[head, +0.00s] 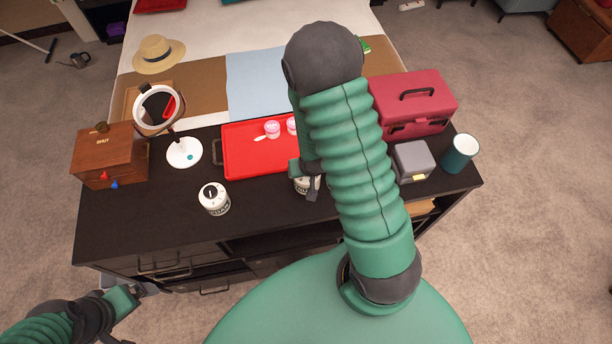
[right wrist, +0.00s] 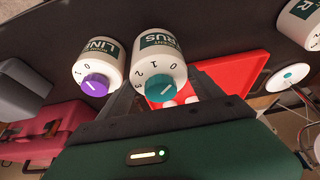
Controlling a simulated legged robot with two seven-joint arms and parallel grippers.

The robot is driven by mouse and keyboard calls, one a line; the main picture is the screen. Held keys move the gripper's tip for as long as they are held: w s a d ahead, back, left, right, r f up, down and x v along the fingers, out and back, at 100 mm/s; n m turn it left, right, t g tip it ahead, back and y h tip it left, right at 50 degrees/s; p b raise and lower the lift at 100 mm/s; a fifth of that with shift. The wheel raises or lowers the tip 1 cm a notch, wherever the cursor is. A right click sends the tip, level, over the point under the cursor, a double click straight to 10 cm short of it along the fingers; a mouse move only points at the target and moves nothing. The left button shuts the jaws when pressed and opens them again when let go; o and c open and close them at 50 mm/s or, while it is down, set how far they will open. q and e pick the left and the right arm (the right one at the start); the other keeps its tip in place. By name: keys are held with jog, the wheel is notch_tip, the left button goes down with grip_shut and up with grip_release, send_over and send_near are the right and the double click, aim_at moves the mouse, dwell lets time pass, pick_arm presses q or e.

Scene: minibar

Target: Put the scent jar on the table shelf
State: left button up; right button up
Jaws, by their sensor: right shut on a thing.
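My right gripper (right wrist: 165,98) is shut on a white scent jar with a teal dial (right wrist: 160,65); its label is partly cut off and ends in "RUS". In the head view this jar (head: 307,186) is mostly hidden by my right arm, at the front of the black table (head: 255,215). I cannot tell whether it touches the tabletop. A second jar with a purple dial (right wrist: 98,68) stands close beside it. Another white jar (head: 214,198) stands to the left. The open shelf (head: 280,241) is under the tabletop. My left gripper (head: 134,294) is low at left, its fingers unclear.
A red tray (head: 240,160) with pink cups lies behind the jars. A round mirror (head: 184,153) and a wooden box (head: 108,157) stand at left. A pink toolbox (head: 412,103), a grey box (head: 413,160) and a teal cup (head: 460,153) stand at right. The front left tabletop is clear.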

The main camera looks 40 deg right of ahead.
jog(key=shift+w+d+f, duration=0.1)
jog(key=shift+w+d, duration=0.8)
jog(key=shift+w, duration=0.05)
notch_tip(320, 180, down, 3)
jog(key=b, duration=0.3)
jog(key=shift+d+f, duration=0.1)
jog(key=shift+f+b, duration=0.35)
jog(key=shift+r, duration=0.3)
jog(key=shift+a, duration=0.2)
jog(key=o, duration=1.7)
jog(key=shift+f, duration=0.15)
jog(key=shift+c, duration=0.2)
jog(key=shift+o, duration=0.6)
jog(key=shift+w, duration=0.1)
jog(key=shift+d, duration=0.15)
